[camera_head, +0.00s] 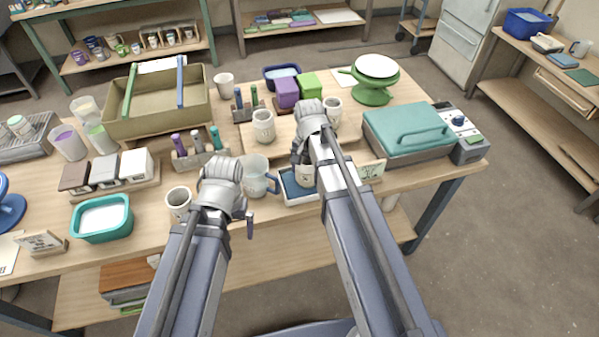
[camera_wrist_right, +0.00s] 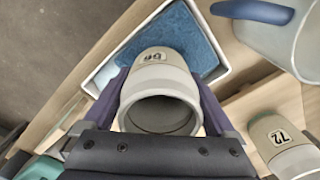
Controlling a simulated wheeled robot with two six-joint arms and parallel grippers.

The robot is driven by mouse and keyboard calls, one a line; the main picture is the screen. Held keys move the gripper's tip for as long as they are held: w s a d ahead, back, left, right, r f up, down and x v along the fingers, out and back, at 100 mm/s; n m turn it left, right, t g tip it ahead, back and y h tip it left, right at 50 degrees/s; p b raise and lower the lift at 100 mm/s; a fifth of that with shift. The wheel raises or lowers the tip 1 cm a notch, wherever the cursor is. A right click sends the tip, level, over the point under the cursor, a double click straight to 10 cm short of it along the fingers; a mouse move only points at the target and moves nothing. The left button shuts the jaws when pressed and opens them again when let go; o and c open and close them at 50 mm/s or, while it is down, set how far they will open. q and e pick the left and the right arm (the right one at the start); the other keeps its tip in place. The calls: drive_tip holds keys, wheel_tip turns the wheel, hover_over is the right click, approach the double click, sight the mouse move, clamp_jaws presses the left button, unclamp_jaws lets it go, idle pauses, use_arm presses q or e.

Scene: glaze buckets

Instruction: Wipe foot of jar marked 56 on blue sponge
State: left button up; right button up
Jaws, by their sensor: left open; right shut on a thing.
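A cream jar (camera_head: 305,177) is held by my right gripper (camera_head: 312,152). A blue sponge (camera_wrist_right: 178,38) lies in a white tray (camera_wrist_right: 218,68). The jar's foot is over the sponge; whether it touches cannot be told. In the head view the jar and right arm mostly cover the sponge (camera_head: 290,183). My left gripper (camera_head: 240,208) is open and empty, near the table's front edge beside a plain cup.
A clear pitcher with a blue handle (camera_head: 257,176) stands just left of the tray. A jar marked 72 (camera_wrist_right: 284,143) stands near the held jar. The plain cup (camera_head: 179,201) is left of my left gripper. A teal-lidded device (camera_head: 405,132) stands at right.

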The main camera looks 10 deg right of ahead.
drive_tip(key=shift+d, duration=1.15)
drive_tip(key=shift+s+a, duration=0.15)
drive_tip(key=shift+a, duration=3.4)
drive_tip(key=shift+r, duration=0.1)
wheel_tip(320, 180, up, 7)
drive_tip(key=p, duration=0.7)
